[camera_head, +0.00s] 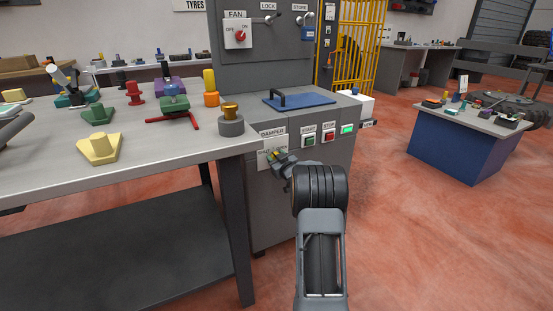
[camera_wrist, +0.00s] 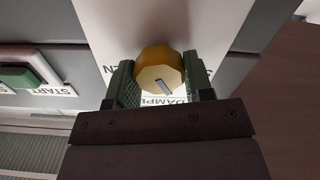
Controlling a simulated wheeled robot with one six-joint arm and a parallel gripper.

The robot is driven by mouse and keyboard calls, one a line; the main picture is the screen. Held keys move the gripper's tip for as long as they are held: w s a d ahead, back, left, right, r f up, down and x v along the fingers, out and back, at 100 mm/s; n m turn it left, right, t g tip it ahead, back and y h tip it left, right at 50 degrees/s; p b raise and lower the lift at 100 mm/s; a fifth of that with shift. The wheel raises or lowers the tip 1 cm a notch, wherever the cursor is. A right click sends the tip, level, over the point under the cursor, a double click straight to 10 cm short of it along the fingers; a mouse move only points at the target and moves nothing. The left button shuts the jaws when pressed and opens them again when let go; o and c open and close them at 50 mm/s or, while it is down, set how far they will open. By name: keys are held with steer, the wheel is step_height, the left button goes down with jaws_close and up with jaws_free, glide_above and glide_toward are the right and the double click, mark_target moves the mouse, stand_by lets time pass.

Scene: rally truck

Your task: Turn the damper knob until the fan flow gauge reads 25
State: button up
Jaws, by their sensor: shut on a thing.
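The damper knob (camera_wrist: 160,72) is a yellow, many-sided knob with a grey pointer mark on its face, seen in the wrist view on the white damper plate (camera_wrist: 170,25). My gripper (camera_wrist: 163,85) has its green pads on both sides of the knob and is shut on it. In the head view my gripper (camera_head: 278,158) reaches the cabinet front under the DAMPER label (camera_head: 272,133) and mostly hides the knob. The grey mark slants on the knob face. The fan switch (camera_head: 239,35) is red on a white OFF/ON plate. I cannot make out a fan flow gauge reading.
A green START button (camera_head: 310,139), a red STOP button (camera_head: 329,135) and a lit green display (camera_head: 348,129) sit right of the knob. A workbench (camera_head: 190,147) with several coloured parts stands close on the left.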

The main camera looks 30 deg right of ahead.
steer(key=shift+r, duration=0.15)
steer(key=m+p, duration=0.4)
steer(key=shift+r, duration=0.1)
steer(key=m+p, duration=0.3)
steer(key=m, duration=0.1)
steer(key=shift+d, duration=0.1)
steer(key=shift+f+m+p, duration=0.2)
steer(key=shift+m+p, duration=0.55)
steer(key=shift+m, duration=0.65)
steer(key=o, duration=0.9)
steer(key=shift+s, duration=0.1)
